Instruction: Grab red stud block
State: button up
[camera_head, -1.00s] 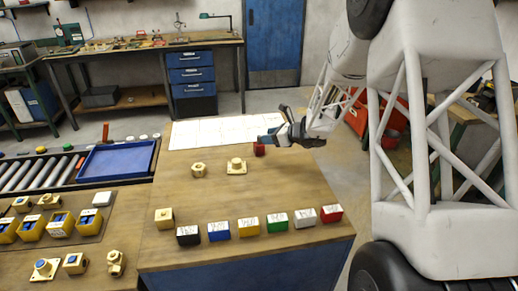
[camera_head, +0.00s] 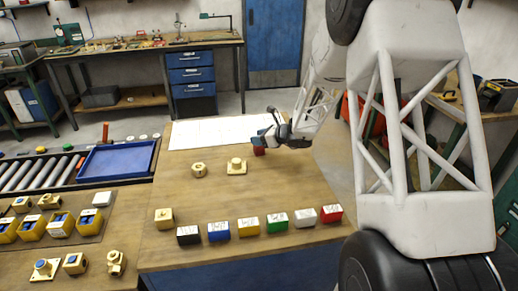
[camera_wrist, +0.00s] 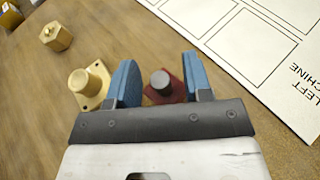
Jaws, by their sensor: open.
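The red stud block (camera_head: 259,151) sits on the wooden table near the white sheet. My gripper (camera_head: 262,143) is open and hangs just above and around the block in the head view. In the wrist view my gripper (camera_wrist: 160,82) has its fingers apart. I cannot tell whether either finger touches the block.
A brass flanged piece (camera_head: 236,167) stands close to the left of the block, just outside the left finger. A brass hex piece (camera_head: 199,170) is farther left. The white marked sheet (camera_head: 205,132) lies behind. A row of coloured blocks, including a green block (camera_head: 277,222), lines the front edge.

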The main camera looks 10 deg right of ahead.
grip_shut()
dwell(1.4)
